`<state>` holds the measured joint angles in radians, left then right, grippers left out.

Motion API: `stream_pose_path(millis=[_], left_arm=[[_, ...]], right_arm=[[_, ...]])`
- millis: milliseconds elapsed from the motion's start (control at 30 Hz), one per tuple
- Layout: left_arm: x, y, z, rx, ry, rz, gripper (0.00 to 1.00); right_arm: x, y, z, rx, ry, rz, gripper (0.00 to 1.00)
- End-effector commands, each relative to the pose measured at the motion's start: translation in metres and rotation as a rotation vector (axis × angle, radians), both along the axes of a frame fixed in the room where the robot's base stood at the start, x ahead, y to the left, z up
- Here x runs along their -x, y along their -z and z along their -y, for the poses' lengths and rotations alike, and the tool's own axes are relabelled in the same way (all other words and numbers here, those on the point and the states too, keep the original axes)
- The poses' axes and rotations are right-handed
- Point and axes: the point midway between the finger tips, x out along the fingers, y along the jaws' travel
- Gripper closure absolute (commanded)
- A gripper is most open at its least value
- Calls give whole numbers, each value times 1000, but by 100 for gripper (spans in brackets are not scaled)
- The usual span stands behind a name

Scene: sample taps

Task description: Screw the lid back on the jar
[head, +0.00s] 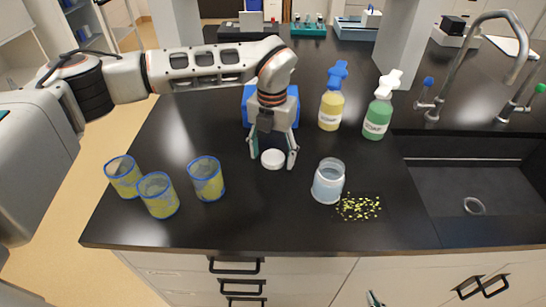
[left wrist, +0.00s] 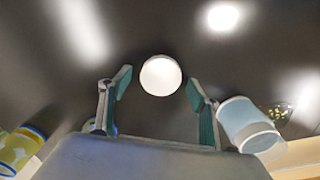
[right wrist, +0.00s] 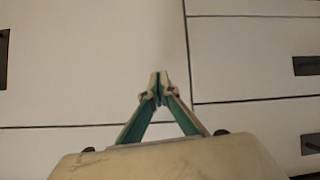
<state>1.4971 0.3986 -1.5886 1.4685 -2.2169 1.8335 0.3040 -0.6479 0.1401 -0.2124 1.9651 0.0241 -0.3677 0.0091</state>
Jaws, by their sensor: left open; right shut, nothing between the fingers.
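The white round lid (head: 273,159) lies on the black counter; it also shows in the left wrist view (left wrist: 160,75). The jar (head: 328,181) is translucent, pale blue and open at the top. It stands upright to the right of the lid, and in the left wrist view (left wrist: 247,122) it is at the right. My left gripper (head: 273,161) is open, with its fingers on either side of the lid and apart from it. My right gripper (right wrist: 158,82) is shut and empty in front of the cabinet fronts. Its tip shows low in the head view (head: 374,298).
Three yellow cups with blue rims (head: 207,179) stand at the left. A yellow bottle (head: 331,105) and a green bottle (head: 378,115) stand behind. The sink (head: 470,180) is at the right.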

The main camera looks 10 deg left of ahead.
Motion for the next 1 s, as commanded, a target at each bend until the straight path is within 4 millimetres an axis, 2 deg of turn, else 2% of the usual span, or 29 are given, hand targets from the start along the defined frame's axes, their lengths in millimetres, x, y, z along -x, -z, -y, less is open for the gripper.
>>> stream_pose_path(millis=[233,267,400,767,1000], left_arm=[[0,0,0,0,0,1,38],[0,0,0,0,0,1,41],[0,-1,0,0,0,1,65],[0,-1,0,0,-1,1,65],[-1,-17,0,1,-1,4,65]], right_arm=[[1,3,0,1,0,-6,100],[2,3,0,1,0,-6,100],[2,4,0,2,0,-7,100],[1,3,0,1,0,-5,100],[1,1,0,0,1,-1,100]])
